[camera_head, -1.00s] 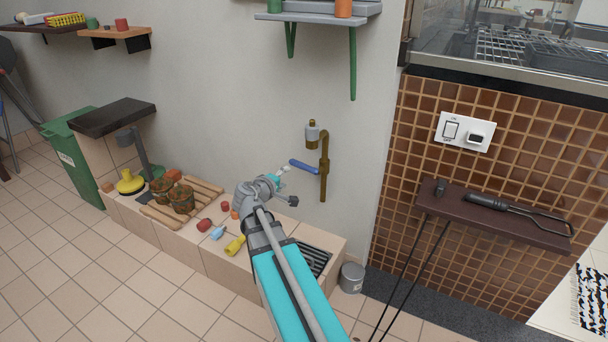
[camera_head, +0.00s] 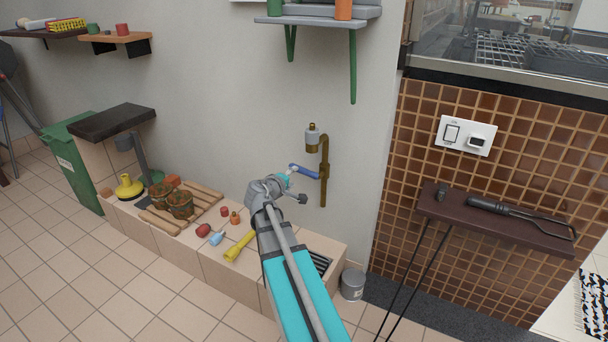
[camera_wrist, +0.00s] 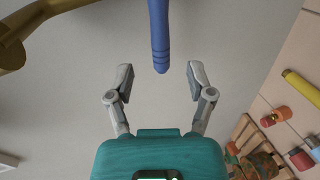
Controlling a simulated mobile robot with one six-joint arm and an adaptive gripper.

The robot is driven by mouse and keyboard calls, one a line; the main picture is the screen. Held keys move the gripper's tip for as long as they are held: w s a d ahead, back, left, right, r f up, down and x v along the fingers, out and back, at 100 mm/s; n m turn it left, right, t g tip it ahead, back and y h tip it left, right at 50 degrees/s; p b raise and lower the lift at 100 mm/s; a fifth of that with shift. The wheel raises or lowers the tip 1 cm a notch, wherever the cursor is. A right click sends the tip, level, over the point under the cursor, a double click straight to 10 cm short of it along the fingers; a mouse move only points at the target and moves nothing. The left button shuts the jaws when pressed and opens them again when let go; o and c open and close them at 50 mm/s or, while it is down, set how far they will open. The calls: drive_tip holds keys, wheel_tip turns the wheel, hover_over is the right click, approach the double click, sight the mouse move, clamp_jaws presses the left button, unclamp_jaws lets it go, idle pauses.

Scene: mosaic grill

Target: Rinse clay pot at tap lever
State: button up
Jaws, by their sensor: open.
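The blue tap lever (camera_head: 305,171) sticks out to the left from a brass pipe (camera_head: 324,150) on the wall. In the wrist view the lever (camera_wrist: 159,38) points down toward the gap between my fingers, its tip just short of the gap's middle. My gripper (camera_wrist: 160,80) is open and empty; in the head view my gripper (camera_head: 288,173) is at the lever's left end. Brown clay-looking pots (camera_head: 180,205) stand on a wooden slatted rack (camera_head: 208,191) at the left of the tiled ledge. I cannot tell which is the task's pot.
A drain grate (camera_head: 321,262) lies in the ledge below the tap, partly hidden by my arm. Small red and orange items and a yellow one (camera_head: 240,246) lie on the ledge. A shelf (camera_head: 318,19) hangs above; a grey bucket (camera_head: 352,284) stands at the right.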

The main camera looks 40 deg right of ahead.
sight(302, 172)
drive_tip(key=b+x, duration=0.2)
drive_tip(key=x, duration=0.6)
drive_tip(key=shift+d, duration=0.25)
clamp_jaws()
